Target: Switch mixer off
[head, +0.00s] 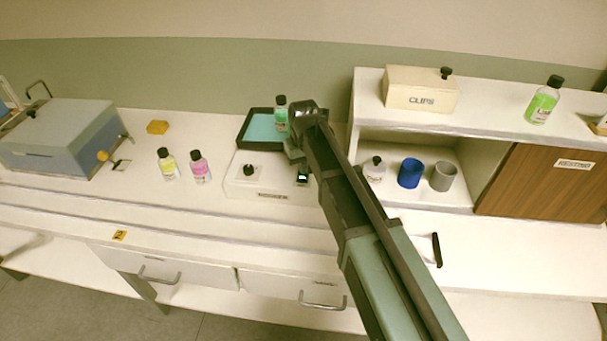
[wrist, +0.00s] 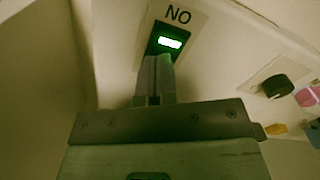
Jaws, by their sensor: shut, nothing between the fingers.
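The mixer (head: 235,186) is a low white box on the bench, with a black knob (head: 248,170) and a name plate on its front. In the wrist view its switch (wrist: 169,42) has a green lit window beside a label that reads "NO" in this picture, like "ON" upside down. My gripper (wrist: 158,62) is shut and empty, with its fingertips right at the switch's dark lower part. I cannot tell whether they touch it. In the wrist view the knob (wrist: 276,86) is to the right. In the head view my arm hides part of the mixer.
A green bottle (head: 281,114) stands on a dark-rimmed teal tray (head: 258,130) behind the mixer. A yellow bottle (head: 168,165) and a pink bottle (head: 200,168) stand left of it. A shelf unit (head: 362,100) with a white bottle and cups is close on the right.

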